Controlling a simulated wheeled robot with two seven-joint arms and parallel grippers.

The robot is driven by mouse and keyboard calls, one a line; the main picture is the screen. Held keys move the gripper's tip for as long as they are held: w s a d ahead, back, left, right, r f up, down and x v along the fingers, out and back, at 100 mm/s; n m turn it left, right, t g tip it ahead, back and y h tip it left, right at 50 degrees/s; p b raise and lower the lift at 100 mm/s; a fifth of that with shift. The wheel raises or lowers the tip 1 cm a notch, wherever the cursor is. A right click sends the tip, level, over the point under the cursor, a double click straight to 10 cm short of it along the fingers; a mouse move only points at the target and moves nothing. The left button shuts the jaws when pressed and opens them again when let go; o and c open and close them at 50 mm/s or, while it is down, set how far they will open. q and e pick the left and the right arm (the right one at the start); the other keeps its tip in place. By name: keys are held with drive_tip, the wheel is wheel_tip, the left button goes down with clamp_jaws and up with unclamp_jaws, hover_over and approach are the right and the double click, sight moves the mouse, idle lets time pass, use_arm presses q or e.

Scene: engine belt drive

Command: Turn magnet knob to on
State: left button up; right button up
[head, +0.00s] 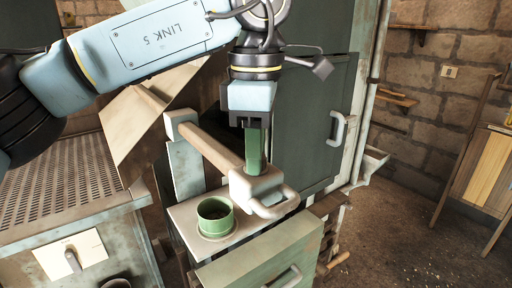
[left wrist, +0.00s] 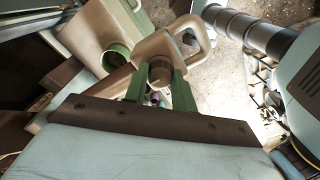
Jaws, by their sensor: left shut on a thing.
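My left gripper (head: 256,170) points down over the end of a beige arm with a looped handle (head: 273,205). In the left wrist view, its green fingers (left wrist: 160,76) are shut on a small round brown knob (left wrist: 159,68) on top of that end, which I take for the magnet knob. The fingers hide most of the knob in the head view, and no on or off mark is readable. The beige arm (head: 207,146) runs back to a pale post. My right gripper is not in view.
A green cup (head: 215,215) stands on a pale ledge just left of the handle. A green drawer unit (head: 262,262) is below and a dark green cabinet door (head: 310,125) behind. A perforated bench (head: 65,185) with a lever switch (head: 72,260) is at left. Floor is open at right.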

use_arm(q)
drive_tip(key=o, duration=1)
wheel_tip(320, 180, up, 13)
drive_tip(key=p, duration=0.2)
drive_tip(key=shift+r, duration=0.2)
